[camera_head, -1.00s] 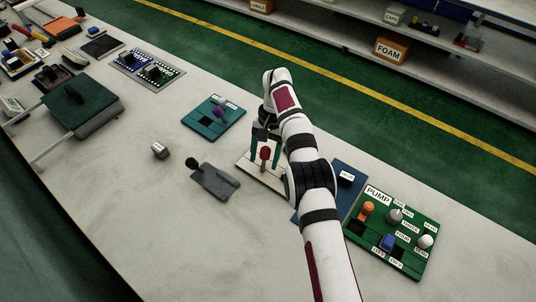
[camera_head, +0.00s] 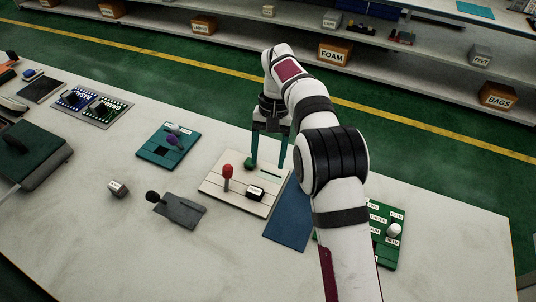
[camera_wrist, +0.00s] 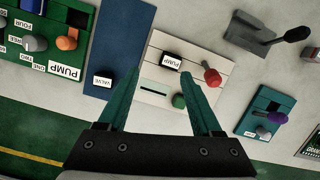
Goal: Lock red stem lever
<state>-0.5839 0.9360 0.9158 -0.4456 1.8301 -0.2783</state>
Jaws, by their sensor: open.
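The red stem lever (camera_head: 227,172) stands upright, a red knob on a thin stem, at the left part of a pale slatted board (camera_head: 222,199). It also shows in the wrist view (camera_wrist: 212,77), just right of my right finger. A green knob (camera_head: 249,163) sits at the board's back edge, close to my left finger in the head view. A black block labelled PUMP (camera_head: 255,192) sits on the board. My gripper (camera_head: 268,166), with teal fingers, is open and empty over the back of the board, to the right of the red lever.
A blue mat (camera_head: 290,216) adjoins the board on the right. A green PUMP panel (camera_wrist: 71,45) with several knobs lies beyond it. A grey plate with a black-knobbed lever (camera_head: 180,211) and a teal panel (camera_head: 180,132) stand to the left. Bare bench lies in front.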

